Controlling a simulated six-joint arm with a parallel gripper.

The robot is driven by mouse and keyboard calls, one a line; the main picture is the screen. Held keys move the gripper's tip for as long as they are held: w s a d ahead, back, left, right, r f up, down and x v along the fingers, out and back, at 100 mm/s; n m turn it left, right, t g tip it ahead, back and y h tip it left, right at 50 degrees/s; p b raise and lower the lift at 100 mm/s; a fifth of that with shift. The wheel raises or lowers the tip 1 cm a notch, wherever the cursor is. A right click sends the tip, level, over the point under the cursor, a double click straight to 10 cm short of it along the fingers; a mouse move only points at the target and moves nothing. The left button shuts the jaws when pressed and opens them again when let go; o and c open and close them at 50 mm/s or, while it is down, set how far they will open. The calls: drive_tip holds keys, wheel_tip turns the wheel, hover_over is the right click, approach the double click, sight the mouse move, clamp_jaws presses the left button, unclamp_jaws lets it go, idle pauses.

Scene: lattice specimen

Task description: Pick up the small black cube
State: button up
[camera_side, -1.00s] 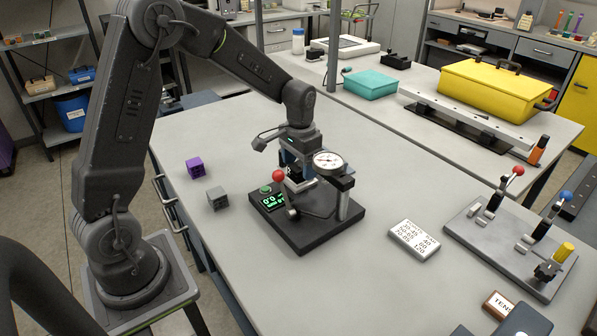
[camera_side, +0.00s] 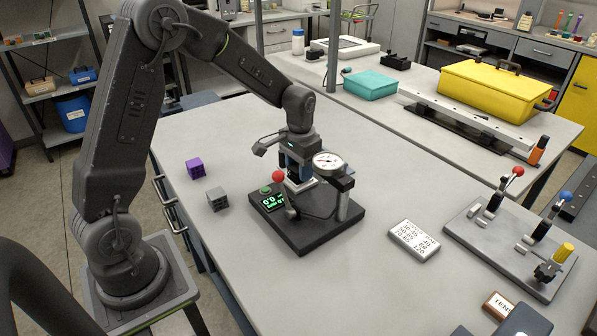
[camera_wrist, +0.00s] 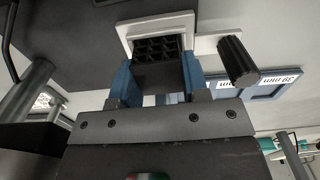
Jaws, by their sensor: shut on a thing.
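The small black cube (camera_wrist: 158,62) has a lattice face and sits between the blue fingers of my gripper (camera_wrist: 160,85) in the wrist view. The fingers are shut on it. Just beyond the cube is a white square pad (camera_wrist: 185,20); I cannot tell whether they touch. In the side view my gripper (camera_side: 296,172) points down over the back of the black test stand (camera_side: 310,238), behind its dial gauge (camera_side: 328,162). The cube is largely hidden there by the fingers and the stand.
A red-knobbed lever (camera_side: 278,175) and a green display (camera_side: 272,202) stand close to my gripper. A grey cube (camera_side: 217,198) and a purple cube (camera_side: 195,168) lie to the left. A printed card (camera_side: 414,239) and a clamp plate (camera_side: 510,245) lie right. A black cylinder (camera_wrist: 238,62) is near the fingers.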

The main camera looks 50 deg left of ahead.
drive_tip(key=shift+r, duration=0.1)
drive_tip(key=shift+r, duration=0.55)
wheel_tip(320, 180, up, 3)
drive_tip(key=shift+r, duration=0.1)
drive_tip(key=s+a+r, duration=0.6)
drive_tip(key=s+a, duration=0.1)
drive_tip(key=a, duration=0.2)
drive_tip(key=w+a+f, duration=0.2)
drive_tip(key=w+a, duration=0.1)
drive_tip(key=w, duration=0.3)
drive_tip(key=w+a+f, duration=0.3)
drive_tip(key=w, duration=0.4)
drive_tip(key=w+a+f, duration=0.3)
drive_tip(key=w+a, duration=0.1)
drive_tip(key=w, duration=0.3)
drive_tip(key=shift+w+f, duration=0.1)
drive_tip(key=shift+w+a+f, duration=0.15)
drive_tip(key=shift+w+f, duration=0.2)
drive_tip(key=shift+f, duration=2.4)
